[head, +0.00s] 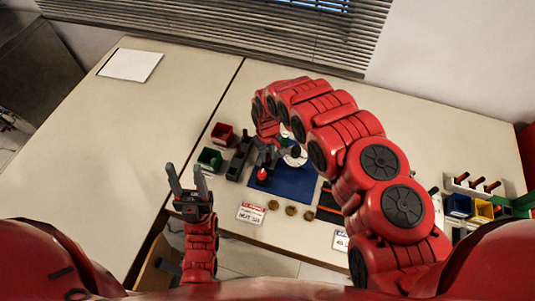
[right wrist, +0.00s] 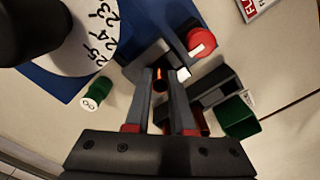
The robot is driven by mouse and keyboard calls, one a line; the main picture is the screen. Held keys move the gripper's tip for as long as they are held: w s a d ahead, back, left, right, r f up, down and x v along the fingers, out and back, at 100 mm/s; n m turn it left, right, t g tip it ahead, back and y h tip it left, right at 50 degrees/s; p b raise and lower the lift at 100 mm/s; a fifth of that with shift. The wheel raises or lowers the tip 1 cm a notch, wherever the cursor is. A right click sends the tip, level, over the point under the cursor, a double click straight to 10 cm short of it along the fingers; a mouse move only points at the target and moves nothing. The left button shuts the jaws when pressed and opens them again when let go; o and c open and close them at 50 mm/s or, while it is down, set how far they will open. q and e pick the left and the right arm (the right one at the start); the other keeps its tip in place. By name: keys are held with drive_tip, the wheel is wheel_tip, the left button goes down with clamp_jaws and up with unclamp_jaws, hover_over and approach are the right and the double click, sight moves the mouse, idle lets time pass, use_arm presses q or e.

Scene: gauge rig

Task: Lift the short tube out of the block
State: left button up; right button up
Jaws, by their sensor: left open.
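A red object (head: 262,174) and a white numbered dial (head: 296,156) stand close to the right gripper on the blue mat (head: 293,185). Black trays (head: 238,160), a green bin (head: 209,159) and a red bin (head: 222,134) stand left. The far left table is mostly clear.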

drive_tip(key=o, duration=0.5)
drive_tip(key=shift+w+r, duration=0.15)
drive_tip(key=shift+r, duration=0.4)
wheel_tip(320, 180, up, 6)
drive_tip(key=shift+f+b, duration=0.1)
drive_tip(key=shift+b, duration=0.6)
wheel_tip(320, 180, up, 10)
drive_tip(key=p, duration=0.9)
drive_tip(key=shift+r+p, duration=0.25)
drive_tip(key=shift+p, duration=0.05)
